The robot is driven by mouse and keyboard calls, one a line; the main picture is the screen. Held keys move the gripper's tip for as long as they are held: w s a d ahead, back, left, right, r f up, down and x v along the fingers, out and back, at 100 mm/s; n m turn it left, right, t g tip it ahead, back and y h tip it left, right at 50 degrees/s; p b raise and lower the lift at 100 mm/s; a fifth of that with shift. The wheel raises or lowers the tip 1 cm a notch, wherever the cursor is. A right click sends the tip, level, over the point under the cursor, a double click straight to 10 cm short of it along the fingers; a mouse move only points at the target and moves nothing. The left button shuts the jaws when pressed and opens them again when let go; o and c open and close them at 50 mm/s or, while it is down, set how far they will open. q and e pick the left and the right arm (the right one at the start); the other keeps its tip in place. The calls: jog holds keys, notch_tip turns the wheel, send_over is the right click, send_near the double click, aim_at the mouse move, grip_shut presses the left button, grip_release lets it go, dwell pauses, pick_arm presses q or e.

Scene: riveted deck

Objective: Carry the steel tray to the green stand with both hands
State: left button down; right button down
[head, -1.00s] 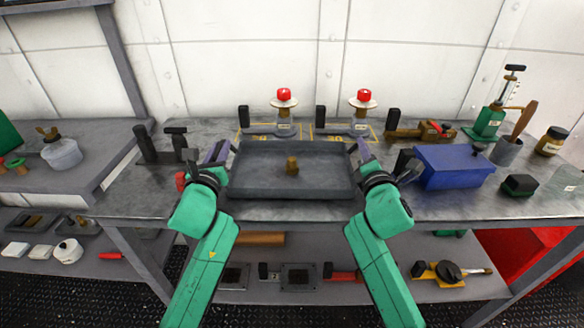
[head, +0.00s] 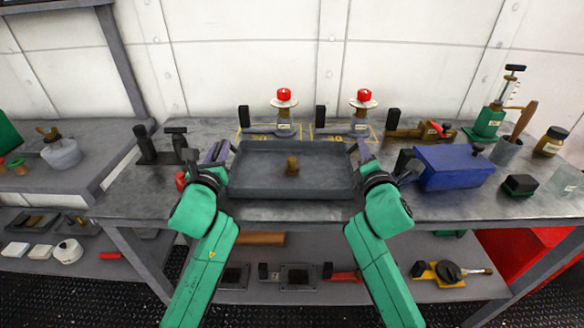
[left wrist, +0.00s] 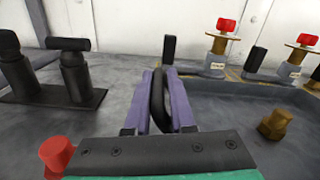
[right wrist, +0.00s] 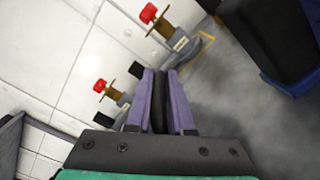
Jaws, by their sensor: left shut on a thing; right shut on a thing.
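The steel tray (head: 255,188) is a dark grey shallow tray in the middle of the bench in the head view, with a small brass piece (head: 292,166) in it. My left gripper (head: 217,152) is shut on the tray's left side; the left wrist view shows its purple fingers (left wrist: 160,98) around a dark upright handle. My right gripper (head: 364,152) is shut at the tray's right side, and its fingers (right wrist: 160,100) close on a dark piece in the right wrist view. The tray looks level; I cannot tell if it clears the bench. I cannot identify a green stand for certain.
Two red-topped valves (head: 284,96) (head: 363,97) stand behind the tray in yellow-marked areas. A blue box (head: 452,167) is close right of my right gripper. Black clamps (head: 160,145) stand left. A green-based press (head: 488,122) is at back right. A lower side bench (head: 95,160) lies left.

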jog(key=shift+r, duration=0.1)
